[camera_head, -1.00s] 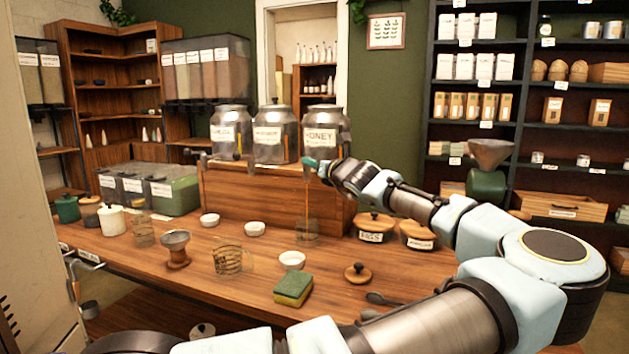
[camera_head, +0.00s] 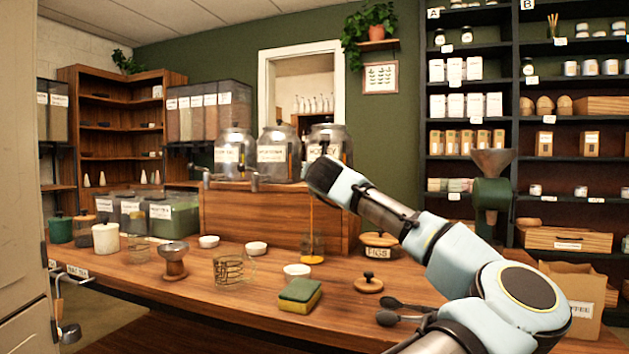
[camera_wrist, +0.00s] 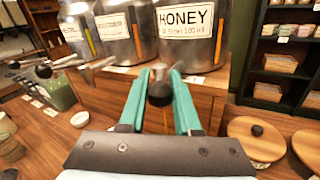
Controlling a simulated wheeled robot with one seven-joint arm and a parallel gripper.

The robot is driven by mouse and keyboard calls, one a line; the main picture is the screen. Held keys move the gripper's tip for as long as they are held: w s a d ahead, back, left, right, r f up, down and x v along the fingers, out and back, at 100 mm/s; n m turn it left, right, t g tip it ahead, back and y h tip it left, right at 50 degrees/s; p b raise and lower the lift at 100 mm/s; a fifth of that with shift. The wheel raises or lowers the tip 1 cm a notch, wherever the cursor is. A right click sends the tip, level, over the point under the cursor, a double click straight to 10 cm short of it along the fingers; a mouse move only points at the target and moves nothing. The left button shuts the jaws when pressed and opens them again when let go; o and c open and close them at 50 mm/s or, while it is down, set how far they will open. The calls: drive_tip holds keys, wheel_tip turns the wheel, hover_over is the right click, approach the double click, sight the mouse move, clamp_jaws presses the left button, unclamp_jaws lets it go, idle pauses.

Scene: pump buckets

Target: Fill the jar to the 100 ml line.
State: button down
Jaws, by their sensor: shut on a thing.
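The metal honey dispenser (camera_head: 343,138) stands on the wooden riser, labelled HONEY in the wrist view (camera_wrist: 187,25). My gripper (camera_wrist: 160,84) is shut on the tap's dark knob (camera_wrist: 159,95), with a teal finger on each side. In the head view, my wrist hides the tap and fingertips. A thin amber honey stream (camera_head: 311,216) runs down from the tap into a clear glass jar (camera_head: 312,243) standing on the table below. A shallow amber layer shows at the jar's bottom. Its marks are too small to read, and the wrist view hides the jar.
Two similar dispensers (camera_head: 277,152) stand left on the riser (camera_head: 255,213). Another glass jar (camera_head: 233,268), white bowls (camera_head: 297,271), a sponge (camera_head: 300,294), a wooden lid (camera_head: 369,284) and the FIGS canister (camera_head: 379,243) stand around the filling jar.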

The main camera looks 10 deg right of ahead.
idle(0.4)
drive_tip(key=c, duration=0.9)
unclamp_jaws()
drive_tip(key=shift+w+a, duration=0.1)
drive_tip(key=s, duration=1)
drive_tip(key=shift+s+a, duration=0.15)
drive_tip(key=shift+s, duration=0.25)
